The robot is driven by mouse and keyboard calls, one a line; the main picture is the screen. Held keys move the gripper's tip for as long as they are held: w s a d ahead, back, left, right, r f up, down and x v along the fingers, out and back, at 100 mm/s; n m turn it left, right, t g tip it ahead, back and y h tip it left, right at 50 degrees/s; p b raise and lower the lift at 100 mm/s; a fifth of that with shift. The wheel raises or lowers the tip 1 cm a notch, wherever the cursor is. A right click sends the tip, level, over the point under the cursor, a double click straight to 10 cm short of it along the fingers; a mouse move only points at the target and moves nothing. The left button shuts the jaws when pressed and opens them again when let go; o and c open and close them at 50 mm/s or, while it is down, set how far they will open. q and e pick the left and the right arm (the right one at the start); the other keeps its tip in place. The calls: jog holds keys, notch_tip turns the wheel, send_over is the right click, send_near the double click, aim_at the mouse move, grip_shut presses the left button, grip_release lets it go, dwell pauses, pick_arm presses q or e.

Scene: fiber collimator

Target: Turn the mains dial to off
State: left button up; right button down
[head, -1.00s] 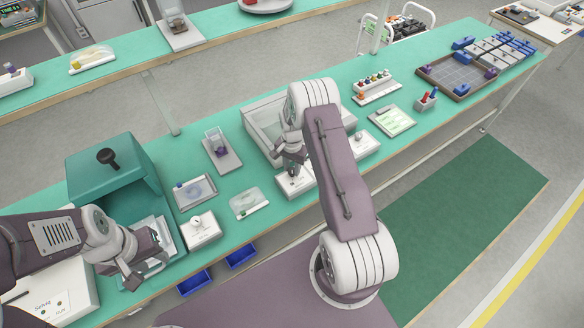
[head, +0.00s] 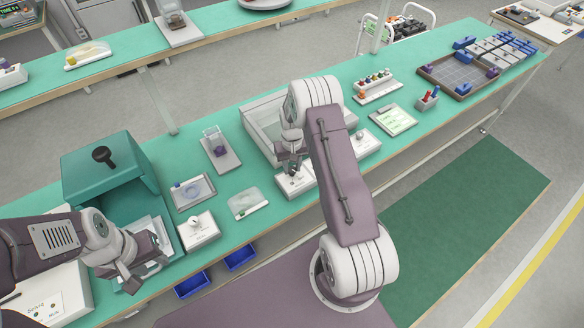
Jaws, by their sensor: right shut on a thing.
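My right gripper (head: 292,168) points down over a white control box (head: 290,186) near the middle of the bench. It is shut on a small dark knob, most likely the mains dial, on top of that box; the fingers and wrist largely hide the knob. Which way the dial points is too small to tell. My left gripper (head: 134,280) hangs at the lower left, near the front of the green open-fronted box (head: 105,165). Its fingers look apart, with nothing seen between them.
Similar white boxes with knobs stand to the left (head: 199,231) and right (head: 367,142). A pale tray (head: 248,123) lies behind my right gripper. A clipboard (head: 391,119), bottle rack (head: 376,88) and brown tray (head: 425,77) lie to the right. Blue bins (head: 193,285) hang below the bench edge.

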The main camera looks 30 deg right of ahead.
aim_at(292, 170)
jog(key=shift+n, duration=1.2)
jog(key=c, duration=1.1)
grip_release()
jog(key=shift+o, duration=0.2)
jog(key=shift+r, duration=0.1)
notch_tip(292, 170, up, 9)
jog(key=b, duration=0.1)
jog(key=shift+b, duration=0.3)
